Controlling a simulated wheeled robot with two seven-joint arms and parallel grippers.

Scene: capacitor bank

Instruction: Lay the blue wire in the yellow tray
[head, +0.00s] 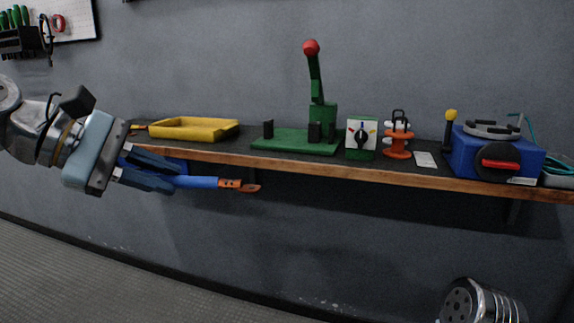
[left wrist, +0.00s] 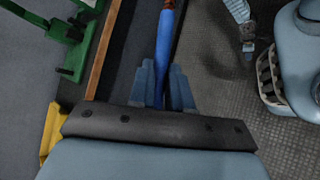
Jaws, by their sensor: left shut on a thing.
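The blue wire (head: 200,182) is a thick blue length with an orange-brown end and a copper-coloured lug at its right tip. My left gripper (head: 150,172) is shut on it and holds it roughly level, in front of and a little below the shelf edge. In the left wrist view the wire (left wrist: 165,42) runs away from between the fingers (left wrist: 162,88). The yellow tray (head: 195,129) lies on the shelf, behind and above the wire, and looks empty. A part of the tray (left wrist: 50,133) shows at the lower left of the left wrist view. My right gripper is out of view.
The wood-edged shelf (head: 300,163) also holds a green lever press (head: 295,142), a switch box (head: 361,137), an orange insulator piece (head: 398,141) and a blue box with a black-and-red knob (head: 490,150). A tool board (head: 70,18) hangs at upper left.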

